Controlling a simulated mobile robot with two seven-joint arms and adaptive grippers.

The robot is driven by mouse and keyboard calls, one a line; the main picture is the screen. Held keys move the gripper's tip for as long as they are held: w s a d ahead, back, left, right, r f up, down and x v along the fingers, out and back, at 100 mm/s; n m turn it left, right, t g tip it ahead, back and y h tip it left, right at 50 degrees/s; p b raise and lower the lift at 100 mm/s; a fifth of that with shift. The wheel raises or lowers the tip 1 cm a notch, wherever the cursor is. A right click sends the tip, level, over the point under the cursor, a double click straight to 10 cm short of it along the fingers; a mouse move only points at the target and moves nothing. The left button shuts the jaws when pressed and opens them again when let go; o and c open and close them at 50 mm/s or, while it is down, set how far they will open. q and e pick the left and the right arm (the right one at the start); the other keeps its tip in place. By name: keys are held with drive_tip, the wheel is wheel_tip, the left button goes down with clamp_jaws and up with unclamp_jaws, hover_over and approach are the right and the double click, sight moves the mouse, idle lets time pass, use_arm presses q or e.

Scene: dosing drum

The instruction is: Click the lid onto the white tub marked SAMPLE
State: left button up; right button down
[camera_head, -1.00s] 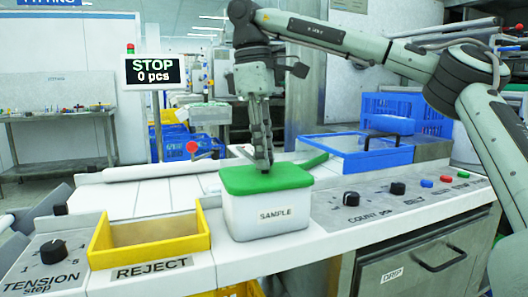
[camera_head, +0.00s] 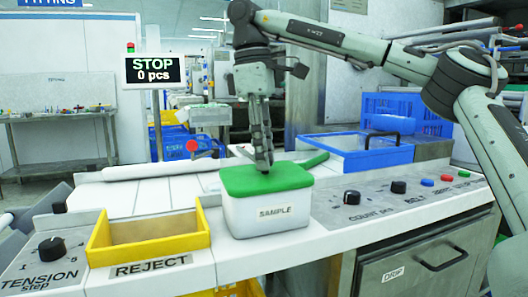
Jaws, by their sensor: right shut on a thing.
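The white tub marked SAMPLE (camera_head: 262,216) stands upright on the white counter, right of the yellow REJECT tray. The green lid (camera_head: 250,180) lies flat over the tub's top. Whether it is clicked down all round cannot be told. My right gripper (camera_head: 264,168) points straight down with its fingertips shut and touching the top of the lid near its middle. Anything between the fingertips is too small to see. My left gripper is not in view.
The yellow REJECT tray (camera_head: 203,226) stands just left of the tub. A blue-rimmed tray (camera_head: 385,160) lies behind to the right. Knobs and buttons, such as the COUNT knob (camera_head: 351,198), line the right panel. A sign (camera_head: 154,70) reads STOP, 0 pcs.

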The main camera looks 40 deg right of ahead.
drive_tip(key=c, duration=0.7)
unclamp_jaws()
